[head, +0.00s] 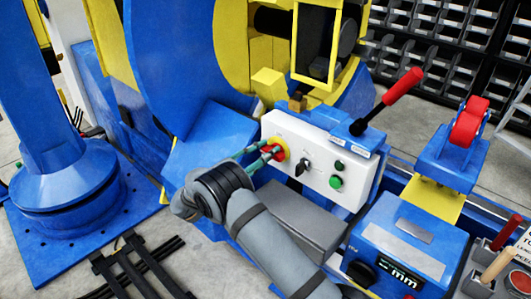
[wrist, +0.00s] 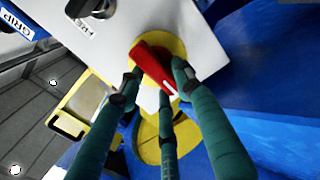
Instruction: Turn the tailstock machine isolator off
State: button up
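The isolator is a red handle (wrist: 153,66) on a round yellow plate (wrist: 203,106), set in the white panel of a control box. In the head view the red handle (head: 277,152) is at the panel's left end, partly hidden by my fingers. My gripper (head: 268,153) reaches it from the lower left. In the wrist view the green fingers of my gripper (wrist: 158,78) straddle the handle, with tips on both sides close to it. Whether they press on it is unclear. The handle is slanted in the wrist view. Its position marks are not readable.
The panel (head: 318,158) also carries a black selector (head: 303,167) and a green button (head: 336,182). A red-knobbed lever (head: 390,98) rises behind the box. A blue readout unit (head: 405,250) and a red clamp-like part (head: 469,122) are to the right.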

jog(key=shift+o, duration=1.2)
jog(key=v, duration=1.2)
jog(key=shift+w, duration=0.1)
jog(key=x, duration=1.2)
